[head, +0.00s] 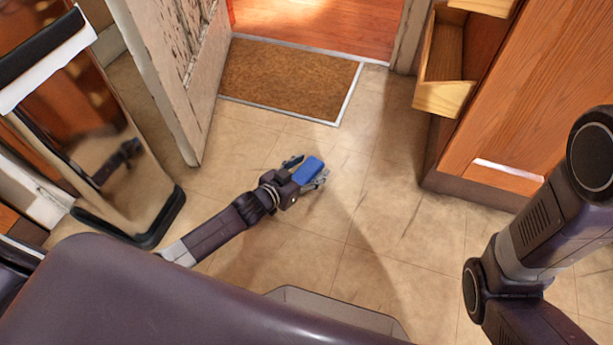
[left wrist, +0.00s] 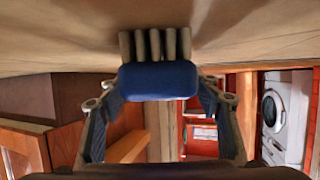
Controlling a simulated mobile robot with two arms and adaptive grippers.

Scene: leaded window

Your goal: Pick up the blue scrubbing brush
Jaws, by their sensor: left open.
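The blue scrubbing brush (head: 308,170) is on the tiled floor in the head view, at the end of my left arm. In the left wrist view the brush (left wrist: 158,80) shows its blue body and several pale bristle tufts. My left gripper (head: 307,172) is open, with one finger on each side of the brush. In the left wrist view the left gripper (left wrist: 160,105) has its fingers spread to the left and right of the blue body. I cannot tell whether they touch it. My right gripper is out of view; only part of my right arm shows.
A brown doormat (head: 288,82) lies beyond the brush at the doorway. A worn white door (head: 170,65) stands open at the left, near a shiny appliance (head: 110,150). A wooden cabinet (head: 525,110) with an open drawer (head: 445,75) stands at the right. The floor around the brush is clear.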

